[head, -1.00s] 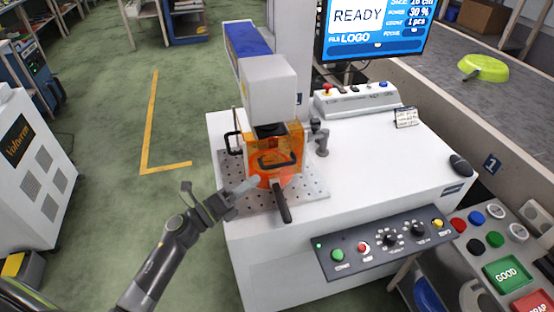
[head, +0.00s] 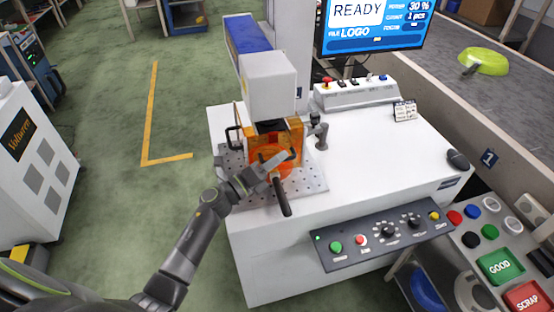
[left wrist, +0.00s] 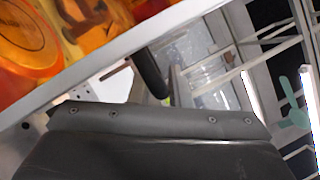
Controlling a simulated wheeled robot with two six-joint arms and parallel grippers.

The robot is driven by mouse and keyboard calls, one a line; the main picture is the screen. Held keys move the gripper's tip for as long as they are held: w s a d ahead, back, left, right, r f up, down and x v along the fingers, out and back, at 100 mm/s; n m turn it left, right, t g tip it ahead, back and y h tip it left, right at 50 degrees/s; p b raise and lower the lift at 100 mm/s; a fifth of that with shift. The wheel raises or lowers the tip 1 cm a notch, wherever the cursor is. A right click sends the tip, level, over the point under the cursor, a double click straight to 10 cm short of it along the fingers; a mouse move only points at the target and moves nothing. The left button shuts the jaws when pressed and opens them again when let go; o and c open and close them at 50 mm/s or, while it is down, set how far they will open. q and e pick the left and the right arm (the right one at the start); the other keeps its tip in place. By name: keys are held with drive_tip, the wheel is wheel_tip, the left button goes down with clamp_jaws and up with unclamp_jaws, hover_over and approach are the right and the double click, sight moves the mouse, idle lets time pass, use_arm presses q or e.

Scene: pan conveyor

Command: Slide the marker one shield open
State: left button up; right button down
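The marker's shield (head: 296,130) is a see-through orange box front under the white marking head. Its black handle (head: 293,155) is on the front. A reddish-orange pan shows through it, and the pan's dark handle (head: 282,198) sticks out toward me. My left gripper (head: 279,165) is in front of the shield with its tips at the handle; I cannot tell whether they touch or close on it. In the left wrist view, the orange shield (left wrist: 95,25) fills the upper left, and a black bar, likely the handle (left wrist: 150,75), is just ahead. My right gripper is out of view.
A small clamp-like post (head: 319,133) is to the right. A button panel (head: 385,236) lines the table's front edge. A green pan (head: 484,62) lies on the conveyor.

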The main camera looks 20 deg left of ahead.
use_arm(q)
clamp_jaws()
wheel_tip(320, 180, up, 12)
drive_tip(key=p, duration=1)
drive_tip(key=shift+f, duration=0.15)
drive_tip(key=shift+o, duration=2)
unclamp_jaws()
drive_tip(key=shift+s+a+f, duration=0.1)
